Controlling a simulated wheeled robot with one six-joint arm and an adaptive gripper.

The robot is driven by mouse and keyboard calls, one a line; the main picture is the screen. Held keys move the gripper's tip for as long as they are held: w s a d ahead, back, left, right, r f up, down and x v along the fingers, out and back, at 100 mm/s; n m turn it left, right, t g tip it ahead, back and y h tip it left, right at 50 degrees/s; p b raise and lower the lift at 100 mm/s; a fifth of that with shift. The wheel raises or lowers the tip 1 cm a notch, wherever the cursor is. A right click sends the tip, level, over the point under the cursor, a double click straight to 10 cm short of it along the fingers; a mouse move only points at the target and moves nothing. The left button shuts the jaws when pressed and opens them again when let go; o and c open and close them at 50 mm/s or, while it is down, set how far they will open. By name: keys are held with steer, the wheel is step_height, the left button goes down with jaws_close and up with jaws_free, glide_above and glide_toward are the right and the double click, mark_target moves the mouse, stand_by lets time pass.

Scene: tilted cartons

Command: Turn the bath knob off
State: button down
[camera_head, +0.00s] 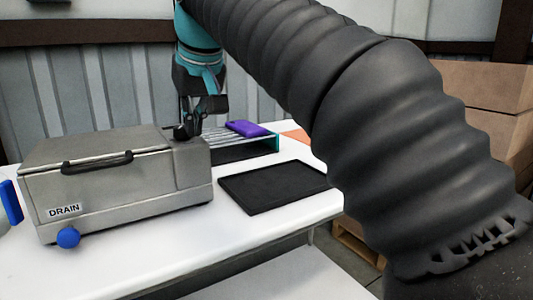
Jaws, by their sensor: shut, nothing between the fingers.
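The bath looks like a grey metal box (110,180) with a closed lid and a black handle (97,163), standing at the left of the white table. A round blue knob (68,237) sticks out low on its front, below a label reading DRAIN (64,210). My gripper (184,133) is shut and points down at the top of the box's right end, close to or touching it; I cannot tell which. A dark part at the fingertips may be a knob or the fingers themselves. Any control there is mostly hidden by my gripper.
A black mat or tray (272,186) lies on the table (250,232) right of the box. Behind it is a rack (232,143) with a purple block (246,128). A blue object (10,202) stands at the left edge. Cartons (485,85) are stacked at the right.

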steer(key=shift+s+d, duration=0.2)
steer(key=shift+d, duration=0.05)
steer(key=shift+r, duration=3)
steer(key=shift+d, duration=0.1)
